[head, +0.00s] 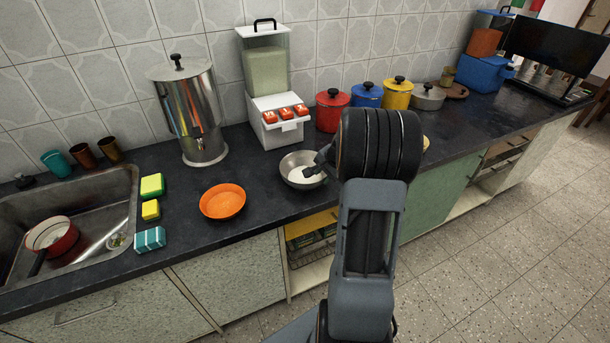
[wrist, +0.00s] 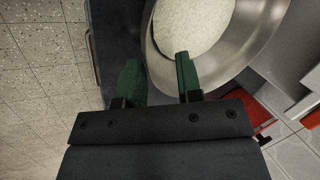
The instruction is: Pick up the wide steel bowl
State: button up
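The wide steel bowl (head: 289,177) stands on the dark counter, left of my arm in the head view. In the wrist view the bowl (wrist: 250,40) fills the upper right, and a pale, speckled round area shows inside it. My gripper (head: 311,171) is at the bowl's right side in the head view. In the wrist view my gripper (wrist: 158,68) is open, with its two green fingers apart. The left finger is over the counter outside the bowl, and the right finger overlaps the bowl's inside, with the near rim showing between them. Contact cannot be told.
An orange dish (head: 222,201) is left of the bowl. A white dispenser (head: 272,110) with red levers and a steel urn (head: 193,115) stand behind. Several lidded pots, including a red one (head: 331,112), line the wall. The sink (head: 92,213) is at left. The counter's front edge is close.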

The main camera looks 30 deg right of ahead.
aim_at(317, 186)
jog(key=shift+x, duration=2.2)
jog(key=shift+s, duration=0.1)
jog(key=shift+c, duration=0.3)
grip_shut()
